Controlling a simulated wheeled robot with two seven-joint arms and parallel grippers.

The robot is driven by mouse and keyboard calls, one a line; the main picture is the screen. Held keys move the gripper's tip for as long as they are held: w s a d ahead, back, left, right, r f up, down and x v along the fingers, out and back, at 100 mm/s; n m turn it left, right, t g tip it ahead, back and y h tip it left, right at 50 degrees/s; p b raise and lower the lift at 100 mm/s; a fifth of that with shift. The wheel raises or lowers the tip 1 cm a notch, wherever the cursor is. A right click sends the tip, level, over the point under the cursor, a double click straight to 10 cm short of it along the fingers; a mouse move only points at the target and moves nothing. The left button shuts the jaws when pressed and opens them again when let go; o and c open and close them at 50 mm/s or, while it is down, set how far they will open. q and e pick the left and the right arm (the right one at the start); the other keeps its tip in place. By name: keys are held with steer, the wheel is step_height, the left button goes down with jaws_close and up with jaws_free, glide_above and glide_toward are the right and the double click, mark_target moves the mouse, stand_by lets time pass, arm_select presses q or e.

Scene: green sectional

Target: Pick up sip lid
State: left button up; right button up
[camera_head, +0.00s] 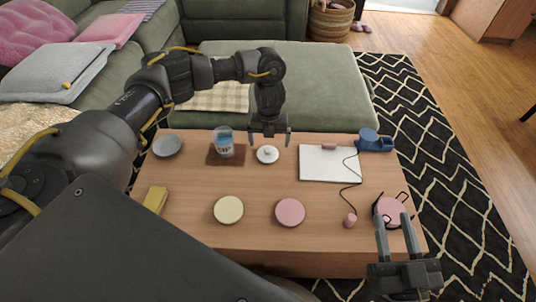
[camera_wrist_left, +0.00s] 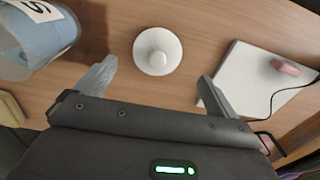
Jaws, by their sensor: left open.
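A round white lid with a raised knob (camera_head: 267,155) lies flat on the wooden table; it also shows in the left wrist view (camera_wrist_left: 158,50). My left gripper (camera_head: 270,140) is open and empty above the table at the lid. In the left wrist view its fingertips (camera_wrist_left: 157,74) are spread wider than the lid, which lies just beyond them, between their lines. A blue and white lettered cup (camera_head: 224,144) stands left of the lid. My right gripper (camera_head: 397,219) has its fingers apart, near the front right corner, over the pink disc with a dark cord.
The cup stands on a brown mat (camera_head: 212,161). A white pad (camera_head: 318,170), a blue device (camera_head: 374,140) and a dark cord are on the right. A grey bowl (camera_head: 167,146), a cream disc (camera_head: 228,209), a pink disc (camera_head: 290,212) and a yellow block (camera_head: 155,199) surround clear wood.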

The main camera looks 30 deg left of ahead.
mark_target(268, 148)
arm_select(q)
steer(key=f+b, duration=0.1)
steer(key=f, duration=0.1)
steer(key=f+b, duration=0.1)
steer(key=f, duration=0.2)
steer(key=shift+a+b, duration=0.2)
steer(key=shift+b, duration=0.15)
steer(key=shift+f, duration=0.1)
steer(key=c, duration=1)
steer(key=shift+c, duration=0.2)
arm_select(e)
steer(key=r+t, duration=0.1)
steer(key=d+r+t+y, duration=0.1)
steer(key=r+t, duration=0.1)
steer(key=s+d+r+t, duration=0.1)
steer(key=r+t, duration=0.1)
steer(key=shift+d+m+y, duration=0.2)
steer(key=shift+m+y, duration=0.1)
arm_select(q)
steer(key=shift+r, duration=0.2)
